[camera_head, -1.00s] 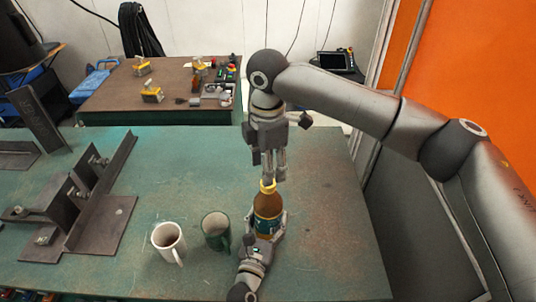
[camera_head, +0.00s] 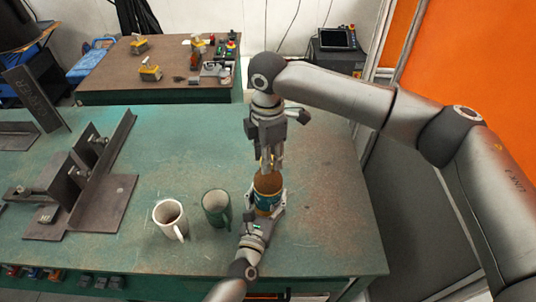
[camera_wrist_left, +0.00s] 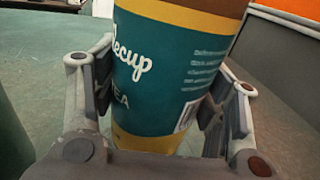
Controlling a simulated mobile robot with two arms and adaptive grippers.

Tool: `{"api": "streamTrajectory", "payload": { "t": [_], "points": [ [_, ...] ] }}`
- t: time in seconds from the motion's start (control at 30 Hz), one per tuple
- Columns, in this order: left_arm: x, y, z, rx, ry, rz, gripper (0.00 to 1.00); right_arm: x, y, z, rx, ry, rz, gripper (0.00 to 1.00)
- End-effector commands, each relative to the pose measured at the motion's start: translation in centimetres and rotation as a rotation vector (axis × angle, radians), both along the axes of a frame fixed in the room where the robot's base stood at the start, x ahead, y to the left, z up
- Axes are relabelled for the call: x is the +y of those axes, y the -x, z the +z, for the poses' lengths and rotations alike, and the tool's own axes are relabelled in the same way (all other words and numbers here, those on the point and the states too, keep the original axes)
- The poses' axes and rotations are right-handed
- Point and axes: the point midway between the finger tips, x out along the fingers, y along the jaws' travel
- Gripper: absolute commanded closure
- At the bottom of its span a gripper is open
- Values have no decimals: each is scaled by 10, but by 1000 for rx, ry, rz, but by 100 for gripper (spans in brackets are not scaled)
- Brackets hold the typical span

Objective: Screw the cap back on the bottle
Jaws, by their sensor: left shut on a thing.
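The bottle (camera_head: 267,188) stands upright on the green table, brown with a teal and yellow label. The label fills the left wrist view (camera_wrist_left: 165,75). My left gripper (camera_head: 267,207) is shut around the lower part of the bottle, with a finger on each side. My right gripper (camera_head: 268,163) points straight down over the bottle's top, its fingers at the neck. A little yellow shows between these fingers, perhaps the cap. The fingers hide most of the neck, so I cannot tell how the cap sits or whether they grip it.
A white mug (camera_head: 170,219) and a green mug (camera_head: 216,207) stand left of the bottle. A steel fixture (camera_head: 85,190) lies further left on the table (camera_head: 320,225). A second table (camera_head: 120,85) with small parts stands behind. The table right of the bottle is clear.

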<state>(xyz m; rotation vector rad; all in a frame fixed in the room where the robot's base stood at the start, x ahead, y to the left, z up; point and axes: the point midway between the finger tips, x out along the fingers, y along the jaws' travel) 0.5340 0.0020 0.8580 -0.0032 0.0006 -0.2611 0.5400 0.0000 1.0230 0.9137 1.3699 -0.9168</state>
Motion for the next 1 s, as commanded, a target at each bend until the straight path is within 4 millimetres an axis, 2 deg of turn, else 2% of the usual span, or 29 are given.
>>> {"api": "streamTrajectory", "payload": {
  "t": [0.03, 0.1, 0.27, 0.37, 0.67, 0.83, 0.87, 1.0],
  "points": [
    [0, 0, 0, 1, 1, -1, 100, 0, 0, 0, 0, 0, 0, 91],
    [0, 0, 0, 1, 1, -1, 100, 0, 0, 0, -1, 0, 0, 98],
    [0, 0, 0, 1, 1, -1, 100, 0, 0, 0, 0, 0, -45, 98],
    [0, 0, 0, 1, 0, -1, 100, 1, 0, 0, 1, -2, -172, 98],
    [0, 0, 0, 1, 0, -1, 100, 1, 0, -1, 1, -1, -702, 98],
    [0, 0, 0, 1, 0, -1, 100, 0, 0, 0, -3, 0, -726, 98],
    [0, 0, 0, 1, 0, -1, 100, 0, 0, 0, -3, 0, -725, 67],
    [0, 0, 0, 1, 0, -1, 100, 0, 0, 0, -3, 0, -724, 49]
  ]
}}
